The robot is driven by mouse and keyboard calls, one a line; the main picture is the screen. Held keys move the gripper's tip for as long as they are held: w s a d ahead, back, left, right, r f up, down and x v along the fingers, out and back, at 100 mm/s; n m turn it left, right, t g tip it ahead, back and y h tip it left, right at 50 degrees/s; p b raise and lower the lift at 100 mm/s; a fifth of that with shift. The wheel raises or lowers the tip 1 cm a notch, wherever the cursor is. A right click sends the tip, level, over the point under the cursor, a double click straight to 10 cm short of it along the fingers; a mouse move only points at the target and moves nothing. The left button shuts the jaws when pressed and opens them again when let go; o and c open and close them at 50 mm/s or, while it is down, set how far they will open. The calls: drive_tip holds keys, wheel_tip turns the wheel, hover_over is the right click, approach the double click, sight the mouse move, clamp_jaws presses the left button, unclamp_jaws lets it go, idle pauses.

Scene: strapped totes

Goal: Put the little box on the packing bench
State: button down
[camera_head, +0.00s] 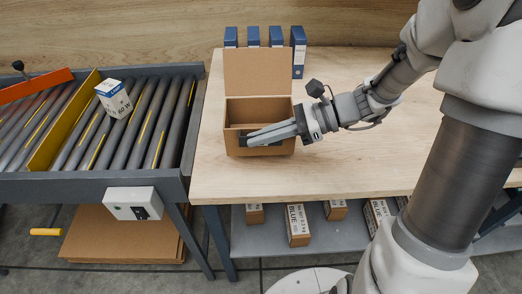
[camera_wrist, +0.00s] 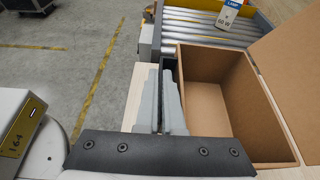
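The little box (camera_head: 114,98) is white and blue, with "60 W" printed on it. It stands on the grey roller conveyor at the left, and part of it shows at the top of the wrist view (camera_wrist: 229,16). The packing bench (camera_head: 350,172) is a pale wooden top to the right of the conveyor. My gripper (camera_head: 247,139) is over the bench, at the near wall of an open carton, well apart from the little box. In the wrist view its fingers (camera_wrist: 162,85) lie close together, with nothing visible between them. Whether they touch the carton is unclear.
The open brown carton (camera_head: 231,144) stands on the bench's left part, lid raised; its visible inside is empty. Several blue binders (camera_head: 298,59) stand behind it. A yellow rail (camera_head: 52,138) crosses the conveyor left of the little box. Small cartons (camera_head: 298,238) lie on the shelf below.

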sight(274, 145)
drive_tip(key=shift+f+b, duration=0.55)
drive_tip(key=shift+f, duration=1.4)
drive_tip(key=shift+f, duration=0.15)
drive_tip(key=c, duration=1)
unclamp_jaws()
drive_tip(key=shift+c, duration=0.2)
drive_tip(key=shift+d+r, duration=0.2)
drive_tip(key=shift+r, duration=0.1)
drive_tip(key=p+v, duration=0.2)
drive_tip(key=v, duration=0.9)
drive_tip(key=shift+d, duration=0.25)
drive_tip(key=shift+a+r, duration=0.1)
drive_tip(key=shift+r, duration=0.05)
